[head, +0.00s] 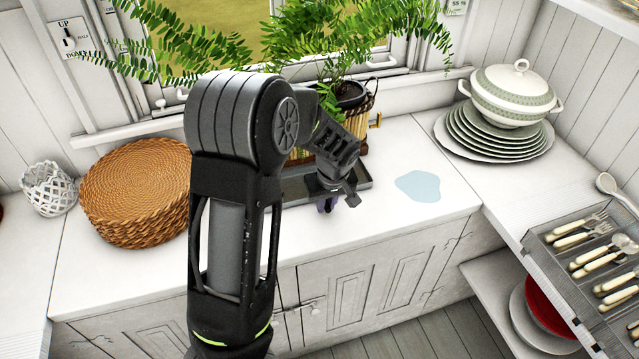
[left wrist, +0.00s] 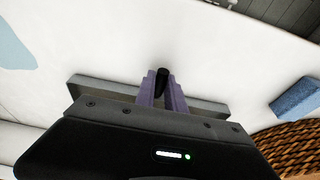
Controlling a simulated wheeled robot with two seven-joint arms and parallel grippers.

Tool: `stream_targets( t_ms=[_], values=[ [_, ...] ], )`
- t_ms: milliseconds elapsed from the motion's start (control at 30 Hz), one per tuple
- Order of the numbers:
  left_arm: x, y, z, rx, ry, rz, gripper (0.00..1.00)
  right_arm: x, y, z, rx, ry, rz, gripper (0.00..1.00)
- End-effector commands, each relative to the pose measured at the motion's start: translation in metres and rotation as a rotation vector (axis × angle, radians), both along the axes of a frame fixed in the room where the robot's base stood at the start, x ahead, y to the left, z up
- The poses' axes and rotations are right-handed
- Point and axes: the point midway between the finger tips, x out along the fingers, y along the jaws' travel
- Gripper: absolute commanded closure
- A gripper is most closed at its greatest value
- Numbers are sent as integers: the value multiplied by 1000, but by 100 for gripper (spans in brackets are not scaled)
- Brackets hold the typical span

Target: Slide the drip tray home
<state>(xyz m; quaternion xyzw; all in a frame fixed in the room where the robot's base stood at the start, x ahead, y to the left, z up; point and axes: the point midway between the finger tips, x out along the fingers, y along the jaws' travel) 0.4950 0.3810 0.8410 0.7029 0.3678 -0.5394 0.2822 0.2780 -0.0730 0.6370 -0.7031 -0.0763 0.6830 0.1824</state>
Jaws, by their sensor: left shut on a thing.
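The grey drip tray (head: 296,190) lies on the white counter under the potted plants, partly hidden behind my left arm. Its rim (left wrist: 92,88) shows in the left wrist view on both sides of the fingers. My left gripper (head: 327,204) is at the tray's front side, pointing down. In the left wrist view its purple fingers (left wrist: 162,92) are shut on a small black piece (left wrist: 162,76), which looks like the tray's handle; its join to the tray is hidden. My right gripper is in neither view.
A pale blue puddle (head: 418,186) lies right of the tray. Woven mats (head: 137,192) are stacked at left, near a blue block (left wrist: 297,97). A plate stack (head: 497,135) with a tureen and a cutlery tray (head: 560,262) stand at right. The front counter is clear.

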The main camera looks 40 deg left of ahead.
Motion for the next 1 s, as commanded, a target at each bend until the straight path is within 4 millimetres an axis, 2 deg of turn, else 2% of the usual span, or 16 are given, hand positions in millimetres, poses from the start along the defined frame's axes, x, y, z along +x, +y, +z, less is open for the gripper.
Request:
stream_targets(
  t_ms=[533, 1000],
  values=[
    [1, 2, 0, 0, 0, 1, 100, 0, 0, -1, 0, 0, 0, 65],
    [15, 22, -1, 1, 0, 1, 100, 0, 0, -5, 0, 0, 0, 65]
  ],
)
